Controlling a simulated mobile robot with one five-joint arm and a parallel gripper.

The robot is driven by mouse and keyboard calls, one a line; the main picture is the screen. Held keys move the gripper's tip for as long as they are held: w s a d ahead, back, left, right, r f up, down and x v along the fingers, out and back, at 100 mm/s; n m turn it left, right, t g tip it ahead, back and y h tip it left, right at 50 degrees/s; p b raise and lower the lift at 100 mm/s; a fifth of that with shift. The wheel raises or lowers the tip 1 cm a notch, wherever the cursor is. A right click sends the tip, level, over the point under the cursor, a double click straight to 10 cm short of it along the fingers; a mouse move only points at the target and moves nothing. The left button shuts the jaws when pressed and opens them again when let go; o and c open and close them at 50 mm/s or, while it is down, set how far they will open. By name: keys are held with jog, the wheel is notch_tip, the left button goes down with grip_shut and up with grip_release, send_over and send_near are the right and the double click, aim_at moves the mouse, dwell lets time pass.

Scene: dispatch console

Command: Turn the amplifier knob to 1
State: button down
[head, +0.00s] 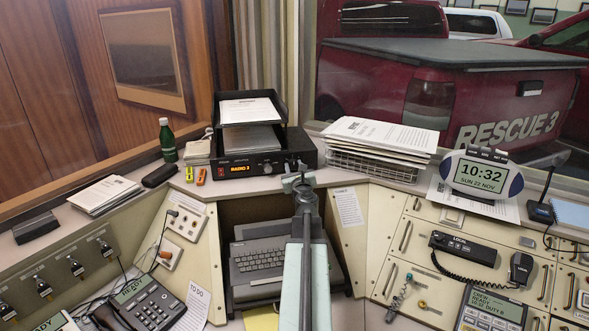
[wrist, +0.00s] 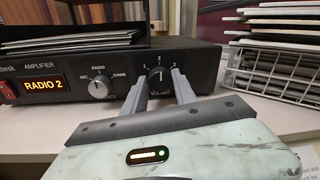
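The amplifier (head: 262,158) is a black box with a lit orange display, which reads RADIO 2 in the wrist view (wrist: 43,86). Its black knob (wrist: 158,79), above the word VOLUME, has marks 1, 2 and 3 around it. The knob's pale pointer appears to point up, near 2. A second knob (wrist: 102,86), marked MIC and RADIO, sits to its left. My gripper (wrist: 159,84) has its fingers apart, one on each side of the right knob, with small gaps seeming to show. In the head view my gripper (head: 297,181) hides part of the amplifier's right front.
A black paper tray (head: 250,112) stands on the amplifier. A wire rack with papers (head: 378,145) stands close on the right. A green bottle (head: 167,140) and two markers (head: 195,175) are on the left. A keyboard unit (head: 258,262) sits in the recess below.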

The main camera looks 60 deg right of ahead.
jog(key=shift+a, duration=0.1)
jog(key=shift+n, duration=0.4)
jog(key=n, duration=0.3)
jog(key=shift+n+b, duration=0.3)
jog(key=shift+b, duration=0.05)
jog(key=n, duration=0.5)
jog(key=shift+f+n+t+b, duration=0.1)
jog(key=shift+n+t+b, duration=0.2)
jog(key=shift+b, duration=0.05)
jog(key=c, duration=1)
grip_release()
